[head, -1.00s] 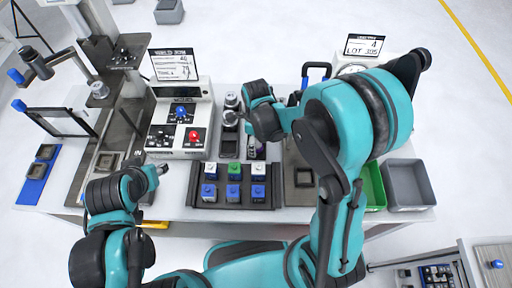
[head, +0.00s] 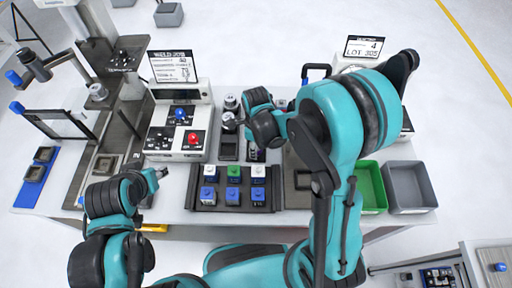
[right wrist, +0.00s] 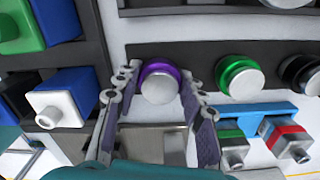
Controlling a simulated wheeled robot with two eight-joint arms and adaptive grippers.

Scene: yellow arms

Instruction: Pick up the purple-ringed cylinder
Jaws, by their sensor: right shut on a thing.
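The purple-ringed cylinder (right wrist: 160,82) has a silver end and a purple band. In the right wrist view it sits between the two fingers of my right gripper (right wrist: 160,100), which is shut on it. It is still close to the dark rack (right wrist: 190,52). In the head view my right gripper (head: 256,152) points down behind the tray of blocks, and the arm mostly hides the cylinder. My left gripper (head: 162,173) is at the left, away from the cylinder; its fingers are too small to read.
A green-ringed cylinder (right wrist: 240,78) and a black one (right wrist: 298,72) stand beside the held one. A dark tray (head: 194,190) of colored blocks lies in front. A switch box (head: 178,135) stands at left; green (head: 372,185) and grey (head: 410,185) bins are at right.

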